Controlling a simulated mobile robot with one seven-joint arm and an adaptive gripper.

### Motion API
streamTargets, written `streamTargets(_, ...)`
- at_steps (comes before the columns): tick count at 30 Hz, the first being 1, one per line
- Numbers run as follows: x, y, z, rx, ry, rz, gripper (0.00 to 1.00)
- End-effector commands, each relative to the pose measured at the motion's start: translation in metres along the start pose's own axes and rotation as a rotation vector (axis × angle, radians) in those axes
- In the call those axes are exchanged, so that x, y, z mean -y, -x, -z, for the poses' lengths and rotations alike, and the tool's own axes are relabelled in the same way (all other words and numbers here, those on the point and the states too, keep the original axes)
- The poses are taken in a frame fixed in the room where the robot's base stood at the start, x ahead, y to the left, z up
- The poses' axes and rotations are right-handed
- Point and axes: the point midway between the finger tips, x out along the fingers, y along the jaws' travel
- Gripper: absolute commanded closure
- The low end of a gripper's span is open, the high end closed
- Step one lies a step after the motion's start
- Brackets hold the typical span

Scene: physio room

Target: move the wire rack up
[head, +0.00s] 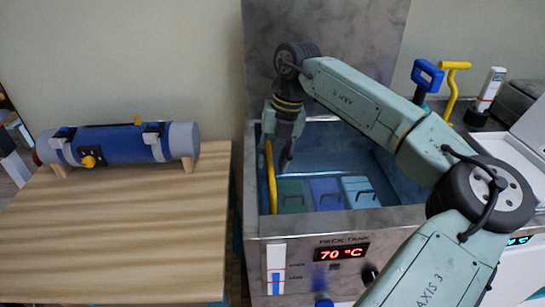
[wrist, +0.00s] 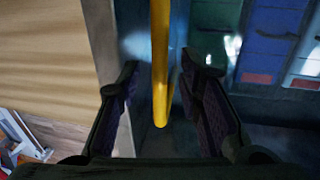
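A yellow bar (head: 270,178), which looks like the wire rack's handle, stands at the left inner side of the steel pack tank (head: 400,220). In the wrist view the yellow bar (wrist: 160,60) runs between my two fingers, with a gap on each side. My gripper (head: 277,155) points down into the tank at its left end; its fingers are open around the bar and not closed on it. Green, blue and light blue packs (head: 357,188) with dark handles lie in the tank. The rest of the rack cannot be made out.
A wooden table (head: 120,235) at the left carries a blue and grey cylinder (head: 125,143) on wooden supports; its right part is bare. The tank's raised lid (head: 350,50) stands behind. Blue and yellow handled tools (head: 452,85) stand at the right.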

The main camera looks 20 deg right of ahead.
Motion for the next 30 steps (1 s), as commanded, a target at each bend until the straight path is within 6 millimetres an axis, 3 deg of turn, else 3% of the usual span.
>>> streamTargets(9,-0.0001,-0.0030,0.0002,0.000,0.001,0.000,0.67)
streamTargets(24,-0.0003,-0.0027,0.0002,0.000,0.001,0.000,1.00)
streamTargets(30,-0.0004,-0.0027,0.0001,0.000,0.001,-0.001,1.00)
